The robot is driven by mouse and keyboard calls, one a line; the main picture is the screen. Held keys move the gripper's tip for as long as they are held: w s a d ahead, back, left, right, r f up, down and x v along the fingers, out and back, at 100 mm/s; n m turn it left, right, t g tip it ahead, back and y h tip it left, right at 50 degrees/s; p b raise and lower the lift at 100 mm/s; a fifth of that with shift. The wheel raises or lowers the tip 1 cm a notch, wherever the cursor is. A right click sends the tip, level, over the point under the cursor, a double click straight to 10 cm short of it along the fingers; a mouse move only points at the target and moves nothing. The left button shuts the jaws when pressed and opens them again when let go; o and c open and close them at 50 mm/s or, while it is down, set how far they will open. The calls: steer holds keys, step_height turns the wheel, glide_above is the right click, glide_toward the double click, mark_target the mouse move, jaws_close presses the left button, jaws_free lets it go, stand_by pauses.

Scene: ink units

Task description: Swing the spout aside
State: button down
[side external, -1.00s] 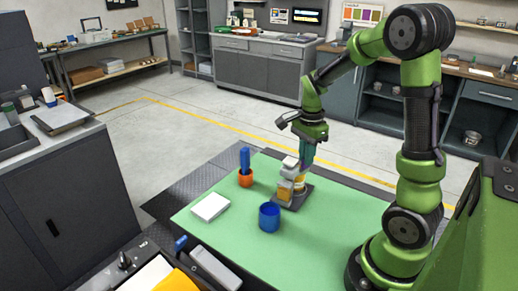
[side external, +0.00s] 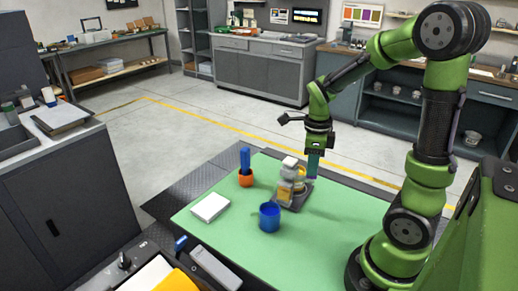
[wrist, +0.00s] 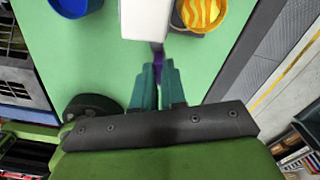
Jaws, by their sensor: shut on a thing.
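The ink unit (side external: 287,187) stands on a dark base plate (side external: 297,203) on the green mat, with a pale block on top. In the wrist view its white part (wrist: 146,18) reaches down from the top edge, and a purple piece (wrist: 157,58), seemingly the spout, shows at its near end. My gripper (side external: 313,174) is at the right side of the unit. In the wrist view my gripper (wrist: 157,82) has its teal fingers shut on the purple piece, which they partly hide. A yellow-and-orange striped round part (wrist: 203,12) lies right of the white part.
A blue cup (side external: 269,217) stands in front of the unit. An orange cup (side external: 245,179) with a blue object upright in it stands at the left. A white pad (side external: 210,207) lies near the mat's left edge. The green mat (side external: 335,235) is clear at front right.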

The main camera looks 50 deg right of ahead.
steer(key=shift+a+m, duration=0.15)
steer(key=shift+m, duration=0.35)
steer(key=c, duration=1.2)
jaws_free()
steer(key=shift+s, duration=0.1)
step_height(320, 180, up, 17)
steer(key=shift+f, duration=0.1)
